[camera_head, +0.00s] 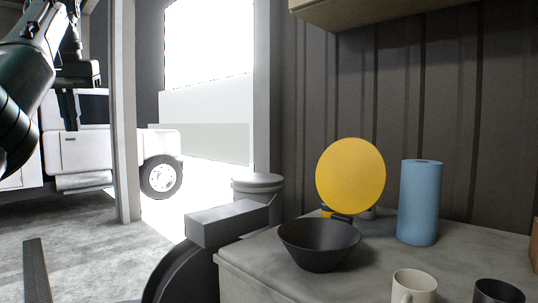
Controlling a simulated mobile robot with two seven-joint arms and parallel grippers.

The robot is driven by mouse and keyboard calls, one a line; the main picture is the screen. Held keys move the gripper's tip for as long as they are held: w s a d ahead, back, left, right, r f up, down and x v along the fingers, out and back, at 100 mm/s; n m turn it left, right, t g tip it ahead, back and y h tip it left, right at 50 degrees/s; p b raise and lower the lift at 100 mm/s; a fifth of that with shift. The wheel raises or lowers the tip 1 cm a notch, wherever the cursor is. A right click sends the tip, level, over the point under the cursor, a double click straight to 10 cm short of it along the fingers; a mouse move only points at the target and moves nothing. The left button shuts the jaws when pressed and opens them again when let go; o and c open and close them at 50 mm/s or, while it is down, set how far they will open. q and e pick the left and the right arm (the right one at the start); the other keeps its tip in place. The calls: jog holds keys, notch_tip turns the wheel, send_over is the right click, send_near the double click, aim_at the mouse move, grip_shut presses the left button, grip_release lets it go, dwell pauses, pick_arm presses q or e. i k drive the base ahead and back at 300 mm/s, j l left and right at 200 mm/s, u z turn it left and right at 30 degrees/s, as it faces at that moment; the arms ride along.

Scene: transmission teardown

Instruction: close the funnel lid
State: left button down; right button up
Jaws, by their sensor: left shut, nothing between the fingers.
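The funnel (318,250) is a wide black bowl on the grey table at the lower middle. Its round yellow lid (350,175) stands nearly upright behind the bowl, raised on a dark hinge, so the funnel is open at the top. My left gripper (69,122) hangs pointing down at the upper left, far from the funnel and lid. Its narrow fingers look together and hold nothing. My right gripper is out of view.
A blue paper roll (420,203) stands right of the lid. A white mug (413,287) and a dark mug (498,292) stand at the table's front. A shelf (385,10) overhangs above. A metal post (124,110) and a white vehicle (85,150) are at left.

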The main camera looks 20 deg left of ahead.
aim_at(351, 173)
jog(key=z, duration=1.7)
jog(key=j+z, duration=0.35)
jog(key=j, duration=0.65)
jog(key=j+u, duration=0.15)
jog(key=j, duration=0.6)
